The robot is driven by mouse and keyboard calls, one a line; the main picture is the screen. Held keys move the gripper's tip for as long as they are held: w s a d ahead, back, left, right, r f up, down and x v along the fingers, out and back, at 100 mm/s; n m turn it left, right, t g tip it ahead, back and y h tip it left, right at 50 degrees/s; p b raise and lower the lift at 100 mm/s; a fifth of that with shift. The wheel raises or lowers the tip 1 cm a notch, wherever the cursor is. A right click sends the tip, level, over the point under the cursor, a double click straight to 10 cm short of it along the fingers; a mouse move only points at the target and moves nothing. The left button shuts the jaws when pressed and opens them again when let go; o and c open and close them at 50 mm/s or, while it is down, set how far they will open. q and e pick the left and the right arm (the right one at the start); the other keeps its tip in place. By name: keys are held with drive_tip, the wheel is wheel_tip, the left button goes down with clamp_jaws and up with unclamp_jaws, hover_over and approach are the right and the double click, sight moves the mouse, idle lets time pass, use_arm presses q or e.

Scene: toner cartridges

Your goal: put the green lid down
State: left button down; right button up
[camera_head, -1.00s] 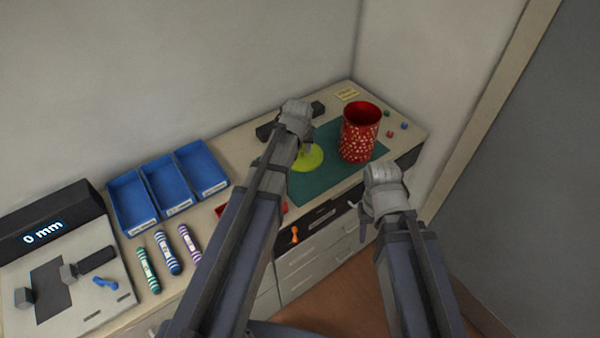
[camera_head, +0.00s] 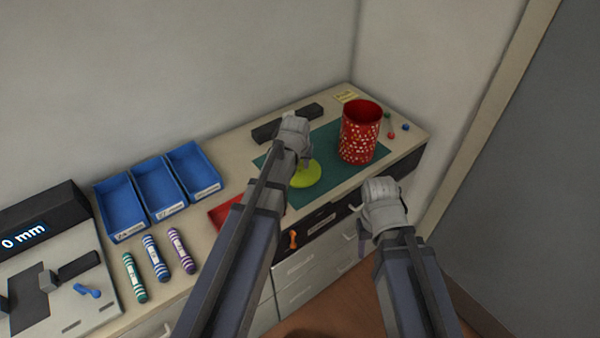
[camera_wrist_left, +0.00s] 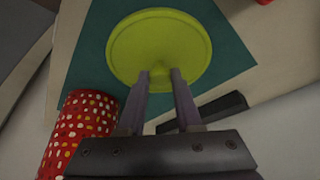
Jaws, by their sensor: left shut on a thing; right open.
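The green lid (camera_head: 308,175) is a flat yellow-green disc over the dark green mat (camera_head: 325,187), left of the red dotted container. My left gripper (camera_head: 302,162) is at the lid, and its arm hides part of it. I cannot tell whether the lid touches the mat. My right gripper (camera_head: 368,225) is in front of the counter's drawers, empty, its fingertips mostly hidden.
The red dotted container (camera_head: 360,135) stands open-topped on the mat; it also shows in the left wrist view (camera_wrist_left: 78,135). A black bar (camera_head: 285,123) lies behind the mat. Blue bins (camera_head: 158,190), striped cartridges (camera_head: 155,258) and a gauge (camera_head: 50,250) are at left.

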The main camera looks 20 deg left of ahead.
sight(300, 168)
use_arm(q)
wheel_tip(300, 168, down, 3)
drive_tip(key=shift+f+b, duration=0.1)
drive_tip(key=shift+b, duration=1.05)
drive_tip(key=c, duration=0.6)
unclamp_jaws()
